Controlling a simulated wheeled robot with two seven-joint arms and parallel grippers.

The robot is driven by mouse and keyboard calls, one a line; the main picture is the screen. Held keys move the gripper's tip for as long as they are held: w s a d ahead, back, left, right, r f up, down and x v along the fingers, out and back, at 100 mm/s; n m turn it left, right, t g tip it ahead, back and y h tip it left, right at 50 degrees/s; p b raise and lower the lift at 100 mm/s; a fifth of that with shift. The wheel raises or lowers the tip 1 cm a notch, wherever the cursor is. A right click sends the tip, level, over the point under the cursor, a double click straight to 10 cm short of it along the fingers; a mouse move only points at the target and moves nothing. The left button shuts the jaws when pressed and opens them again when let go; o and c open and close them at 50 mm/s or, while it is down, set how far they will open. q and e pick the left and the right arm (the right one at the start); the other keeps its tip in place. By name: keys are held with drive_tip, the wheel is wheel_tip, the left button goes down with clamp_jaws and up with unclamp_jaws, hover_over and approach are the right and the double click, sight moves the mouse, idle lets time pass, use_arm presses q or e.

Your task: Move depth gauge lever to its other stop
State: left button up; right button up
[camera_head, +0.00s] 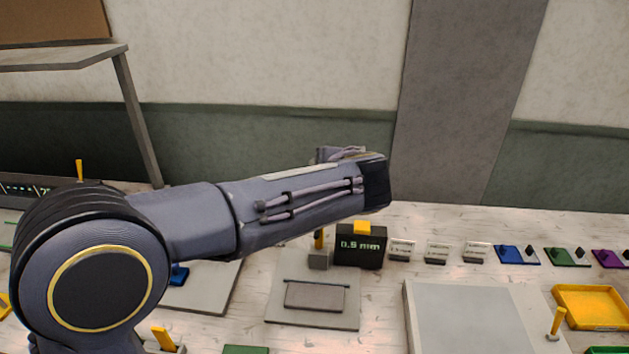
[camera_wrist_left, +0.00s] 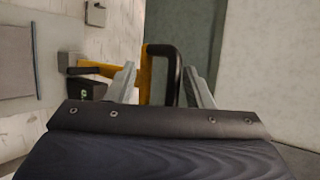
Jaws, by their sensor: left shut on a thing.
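The depth gauge is a black box (camera_head: 360,257) reading 0.9 mm, with a yellow block on top, at the middle of the bench. In the left wrist view its dark box (camera_wrist_left: 86,90) shows at the left. A yellow lever (camera_wrist_left: 146,75) with a black handle (camera_wrist_left: 178,68) stands beside it in that view. My left gripper (camera_wrist_left: 162,82) is around the lever's handle end and shut on it; the exact contact is partly hidden. In the head view my forearm and wrist hide the gripper and most of the lever. My right gripper is not in view.
A grey plate (camera_head: 343,316) lies in front of the gauge, and a larger grey plate (camera_head: 460,325) at its right. Small labelled stands (camera_head: 436,252), coloured dies (camera_head: 517,255) and a yellow tray (camera_head: 592,304) lie further right. The wall is close behind.

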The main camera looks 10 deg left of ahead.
use_arm(q)
drive_tip(key=b+v, duration=0.1)
drive_tip(key=v, duration=0.6)
drive_tip(key=shift+s+r, duration=0.25)
drive_tip(key=shift+s, duration=0.05)
